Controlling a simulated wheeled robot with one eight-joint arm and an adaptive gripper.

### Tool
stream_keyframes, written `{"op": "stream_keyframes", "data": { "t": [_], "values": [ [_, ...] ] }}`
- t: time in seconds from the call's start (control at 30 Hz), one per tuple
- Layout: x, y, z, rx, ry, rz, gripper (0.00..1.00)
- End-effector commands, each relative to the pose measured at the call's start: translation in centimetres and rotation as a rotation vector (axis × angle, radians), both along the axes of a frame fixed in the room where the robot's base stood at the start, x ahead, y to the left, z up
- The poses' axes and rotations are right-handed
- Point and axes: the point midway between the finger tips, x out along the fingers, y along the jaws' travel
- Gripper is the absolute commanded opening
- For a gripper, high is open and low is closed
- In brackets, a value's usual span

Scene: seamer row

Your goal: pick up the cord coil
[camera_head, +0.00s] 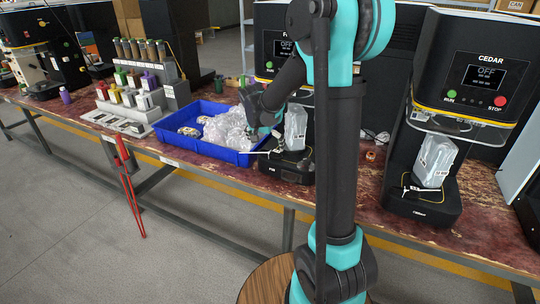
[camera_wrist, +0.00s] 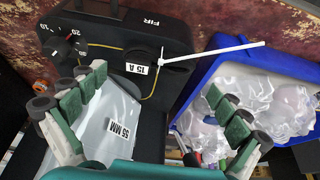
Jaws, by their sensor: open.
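No thing is clearly marked as the cord coil. A small orange-brown ring (camera_head: 371,155) that could be a coil lies on the bench, right of the FIR machine base. What looks like the same ring (camera_wrist: 40,86) shows at the left edge in the wrist view, beside a finger. Small beige bundles (camera_head: 187,131) also lie in the blue tray; I cannot tell if they are cord. My gripper (camera_wrist: 156,81) is open above the FIR base (camera_wrist: 112,32). A clear pouch labelled 55 MM (camera_wrist: 112,125) shows between its fingers, and I see nothing gripped.
The blue tray (camera_head: 232,158), with crumpled clear plastic, stands left of the FIR base. The CEDAR machine (camera_head: 482,85) stands at right with a clear pouch (camera_head: 436,160).

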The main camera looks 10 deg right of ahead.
Motion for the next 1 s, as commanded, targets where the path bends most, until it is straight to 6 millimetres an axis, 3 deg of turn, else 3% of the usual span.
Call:
{"op": "stream_keyframes", "data": {
  "t": [0.33,0.7,1.0],
  "values": [
    [1.3,-0.8,-4.0,0.000,0.000,-0.001,1.00],
    [1.5,-0.9,-4.7,0.000,0.000,0.001,0.99],
    [1.5,-0.9,-4.7,0.000,0.000,0.000,0.61]
  ]
}}
